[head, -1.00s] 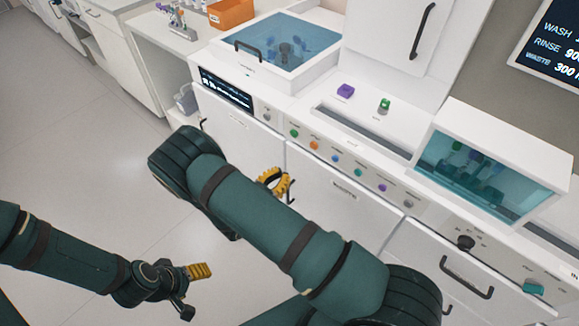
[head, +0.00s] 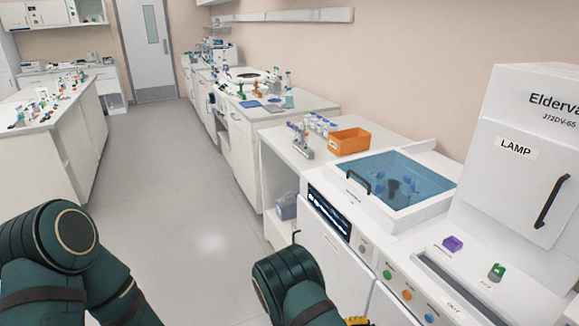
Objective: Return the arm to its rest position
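My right arm's dark green elbow shows at the bottom centre of the head view, in front of the white machine (head: 335,262). Only a yellow sliver of my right gripper (head: 357,321) shows at the bottom edge beside that arm; whether it is open or shut is hidden. My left arm is bent at the lower left, over the floor. My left gripper is out of the picture. Nothing held shows in either arm.
The machine has a blue-lidded basin (head: 395,190), a purple button (head: 452,244) and a green one (head: 497,271). An orange bin (head: 350,141) stands on the bench behind. A bench island (head: 60,125) is at left. The aisle floor (head: 190,190) is clear.

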